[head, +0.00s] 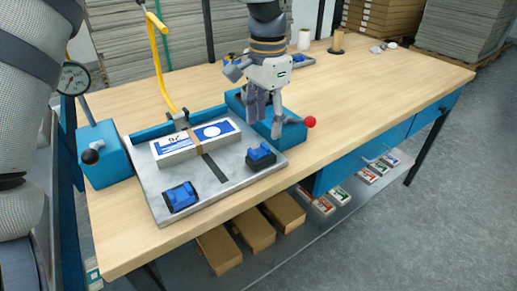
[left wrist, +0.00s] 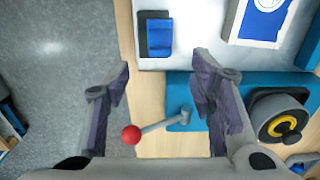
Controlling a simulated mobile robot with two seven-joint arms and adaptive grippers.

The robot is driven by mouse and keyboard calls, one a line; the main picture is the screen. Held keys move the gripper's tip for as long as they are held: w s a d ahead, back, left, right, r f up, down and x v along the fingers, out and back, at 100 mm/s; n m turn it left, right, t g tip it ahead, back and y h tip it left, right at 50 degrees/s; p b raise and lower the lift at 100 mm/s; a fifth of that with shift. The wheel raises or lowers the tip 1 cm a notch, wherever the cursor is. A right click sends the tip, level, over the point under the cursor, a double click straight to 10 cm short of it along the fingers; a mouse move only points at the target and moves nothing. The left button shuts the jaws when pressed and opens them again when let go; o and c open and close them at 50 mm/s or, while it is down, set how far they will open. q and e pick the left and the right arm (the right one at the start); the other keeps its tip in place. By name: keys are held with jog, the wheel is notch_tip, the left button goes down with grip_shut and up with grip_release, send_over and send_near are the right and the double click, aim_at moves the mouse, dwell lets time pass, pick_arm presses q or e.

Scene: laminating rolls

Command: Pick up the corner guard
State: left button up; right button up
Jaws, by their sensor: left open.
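I cannot tell for certain which thing is the corner guard. Two blue blocks on dark bases, one front left (head: 181,196) and one at the right (head: 261,156), sit on the grey metal plate (head: 150,188). A white-and-blue box (head: 172,152) lies on the plate with a brown piece (head: 196,138) across it. My left gripper (head: 265,120) points down above the blue unit at the plate's right side. In the left wrist view its open, empty fingers (left wrist: 162,80) flank a red-knobbed lever (left wrist: 155,128); one blue block (left wrist: 158,38) shows beyond them. My right gripper is not in view.
The red knob (head: 310,122) sticks out near the front table edge. The wooden tabletop (head: 390,85) is mostly clear on the right. Brown cartons (head: 284,212) lie below.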

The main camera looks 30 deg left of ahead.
aim_at(265, 145)
pick_arm(q)
notch_tip(265, 145, down, 6)
jog(key=shift+r, duration=0.15)
jog(key=c, duration=0.9)
jog(key=shift+c, duration=0.2)
